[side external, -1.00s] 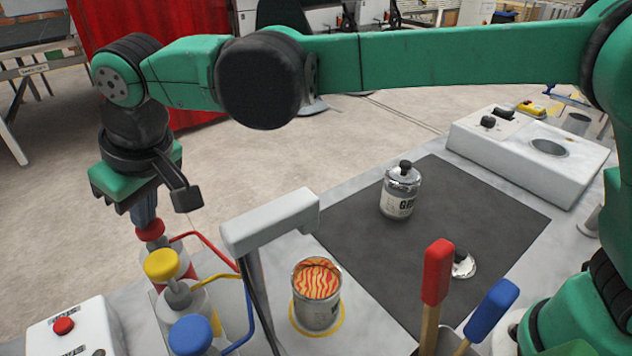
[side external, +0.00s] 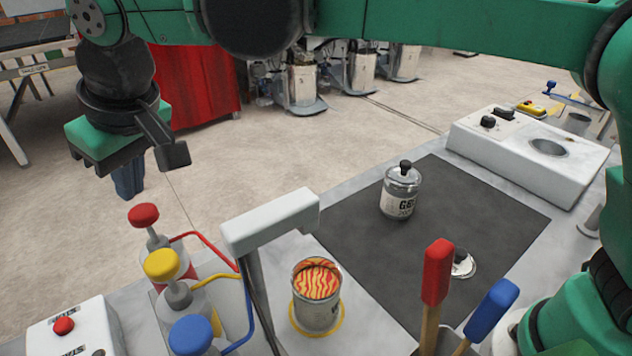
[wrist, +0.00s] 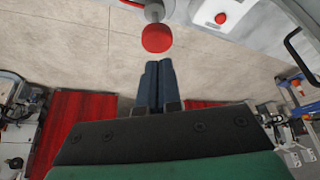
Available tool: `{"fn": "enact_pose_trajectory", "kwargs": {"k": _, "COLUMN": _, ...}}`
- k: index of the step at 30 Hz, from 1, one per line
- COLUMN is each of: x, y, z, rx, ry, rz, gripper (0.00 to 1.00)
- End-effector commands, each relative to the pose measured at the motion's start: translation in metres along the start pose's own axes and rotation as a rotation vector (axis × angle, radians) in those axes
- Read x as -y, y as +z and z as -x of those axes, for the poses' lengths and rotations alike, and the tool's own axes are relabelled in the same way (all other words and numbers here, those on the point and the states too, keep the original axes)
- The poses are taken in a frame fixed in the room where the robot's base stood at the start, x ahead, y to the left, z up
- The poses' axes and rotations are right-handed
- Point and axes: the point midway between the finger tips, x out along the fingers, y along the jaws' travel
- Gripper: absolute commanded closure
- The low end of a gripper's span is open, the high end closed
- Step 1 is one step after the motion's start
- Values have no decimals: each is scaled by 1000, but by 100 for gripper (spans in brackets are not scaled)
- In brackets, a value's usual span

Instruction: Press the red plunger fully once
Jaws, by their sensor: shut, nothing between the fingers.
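The red plunger (side external: 143,215) stands at the back of a row of pumps, with its round head raised on a grey stem. In the wrist view the red plunger (wrist: 157,38) lies just beyond the fingertips. My gripper (side external: 130,194) is shut and empty, fingers pointing down. It is above and slightly left of the red plunger in the side view, apart from it. The shut fingertips also show in the wrist view (wrist: 158,64). The yellow plunger (side external: 162,264) and blue plunger (side external: 190,335) stand in front of the red one. An open can (side external: 317,292) holds red and yellow streaked paint.
A grey spout stand (side external: 270,222) rises beside the can. A white box with a red button (side external: 64,326) is at lower left. A lidded can (side external: 400,192) stands on a dark mat (side external: 480,210). Red and blue handles (side external: 437,270) stick up at front.

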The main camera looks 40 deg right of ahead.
Motion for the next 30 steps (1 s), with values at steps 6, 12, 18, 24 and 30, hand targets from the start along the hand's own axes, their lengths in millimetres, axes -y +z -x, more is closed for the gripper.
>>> {"fn": "enact_pose_trajectory", "kwargs": {"k": 6, "x": 0, "y": 0, "z": 0, "rx": 0, "ry": 0, "rz": 0, "gripper": 100}}
{"fn": "enact_pose_trajectory", "kwargs": {"k": 12, "x": 0, "y": -1, "z": 2, "rx": 0, "ry": 0, "rz": 0, "gripper": 100}}
{"fn": "enact_pose_trajectory", "kwargs": {"k": 18, "x": 0, "y": -9, "z": 21, "rx": 0, "ry": 0, "rz": 0, "gripper": 100}}
{"fn": "enact_pose_trajectory", "kwargs": {"k": 24, "x": 0, "y": -18, "z": 41, "rx": 0, "ry": 0, "rz": 0, "gripper": 100}}
{"fn": "enact_pose_trajectory", "kwargs": {"k": 30, "x": 0, "y": -23, "z": 54, "rx": 0, "ry": 0, "rz": 0, "gripper": 100}}
